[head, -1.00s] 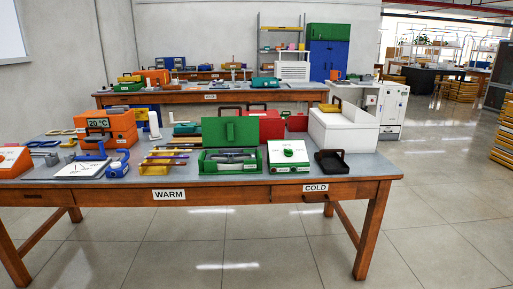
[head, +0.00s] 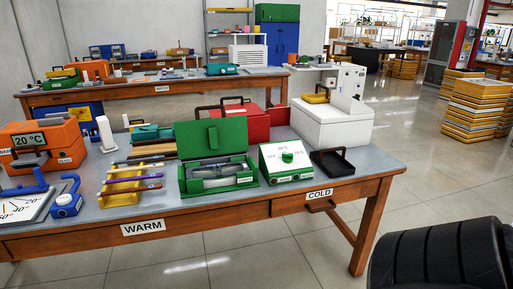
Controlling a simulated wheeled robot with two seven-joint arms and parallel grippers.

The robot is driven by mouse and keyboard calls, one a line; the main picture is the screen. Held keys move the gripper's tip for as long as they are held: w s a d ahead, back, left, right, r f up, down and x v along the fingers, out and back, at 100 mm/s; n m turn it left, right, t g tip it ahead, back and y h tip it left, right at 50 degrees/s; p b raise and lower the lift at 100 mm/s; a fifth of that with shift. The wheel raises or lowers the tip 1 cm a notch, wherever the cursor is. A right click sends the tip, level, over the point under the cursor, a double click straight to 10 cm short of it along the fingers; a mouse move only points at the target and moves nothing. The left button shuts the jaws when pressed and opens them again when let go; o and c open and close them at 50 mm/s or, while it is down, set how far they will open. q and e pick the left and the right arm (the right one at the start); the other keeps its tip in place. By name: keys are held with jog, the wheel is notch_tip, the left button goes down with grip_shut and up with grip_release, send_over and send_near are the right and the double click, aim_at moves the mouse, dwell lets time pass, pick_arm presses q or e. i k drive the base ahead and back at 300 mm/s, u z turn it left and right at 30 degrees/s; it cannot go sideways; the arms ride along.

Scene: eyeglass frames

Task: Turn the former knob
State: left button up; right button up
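A white sloped control box (head: 284,167) with a green base stands near the front edge of the wooden table, right of its middle. A round green knob (head: 287,156) sits on its face, with temperature markings around it; I cannot read them all. The task's "former" is not labelled in view. A black ribbed part of mine (head: 440,262) fills the lower right corner. Neither gripper's fingers show.
An open green case (head: 219,183) stands just left of the control box, and a black tray (head: 331,163) just right. A white cooler (head: 332,122) and red box (head: 254,124) stand behind. WARM (head: 142,227) and COLD (head: 319,194) labels mark the table front.

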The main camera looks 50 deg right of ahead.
aim_at(287, 157)
jog(key=z, duration=0.55)
jog(key=i, duration=1)
jog(key=z, duration=0.8)
